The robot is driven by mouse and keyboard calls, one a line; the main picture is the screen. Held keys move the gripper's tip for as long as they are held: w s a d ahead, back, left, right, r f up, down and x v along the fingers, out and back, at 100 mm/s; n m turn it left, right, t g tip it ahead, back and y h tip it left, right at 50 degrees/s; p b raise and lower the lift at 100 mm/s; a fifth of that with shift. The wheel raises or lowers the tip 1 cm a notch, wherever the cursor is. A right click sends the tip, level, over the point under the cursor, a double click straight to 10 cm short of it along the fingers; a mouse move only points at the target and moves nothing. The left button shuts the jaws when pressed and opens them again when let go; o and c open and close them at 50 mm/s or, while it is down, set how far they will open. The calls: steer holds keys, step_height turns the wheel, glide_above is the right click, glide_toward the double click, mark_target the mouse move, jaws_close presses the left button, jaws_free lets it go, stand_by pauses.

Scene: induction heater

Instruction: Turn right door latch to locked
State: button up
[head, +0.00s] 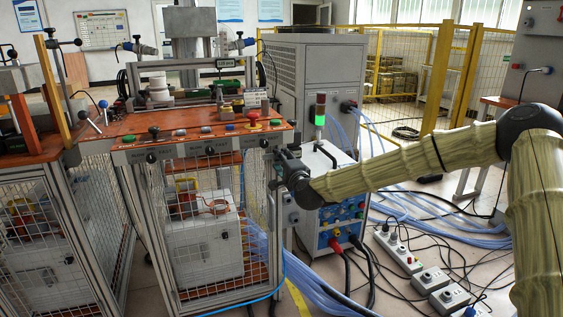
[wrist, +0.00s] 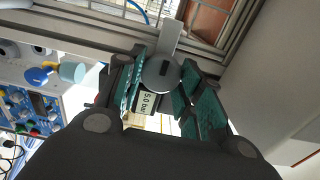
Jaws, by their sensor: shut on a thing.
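The right door latch (wrist: 160,76) shows in the wrist view as a round grey knob with a dark slot. A flat grey bar reaches from it up toward the door frame and mesh. My gripper (head: 285,166) is at the right front edge of the wire-mesh cabinet (head: 190,292), just below its orange top. In the wrist view its green-padded fingers are on both sides of the knob, shut on it. In the head view my gripper hides the latch, and I cannot tell there which way it is turned.
A white and blue power unit (head: 345,222) with a lit green lamp (head: 320,116) stands close right of my gripper. Cables and socket strips (head: 398,252) cover the floor at right. A small "5.0 bar" label (wrist: 149,103) shows between my fingers in the wrist view.

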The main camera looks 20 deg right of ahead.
steer(key=shift+d, duration=0.1)
steer(key=shift+c, duration=0.2)
steer(key=o, duration=1)
steer(key=shift+s, duration=0.1)
steer(key=s, duration=1.1)
steer(key=shift+s+d, duration=0.15)
steer(key=shift+s, duration=0.25)
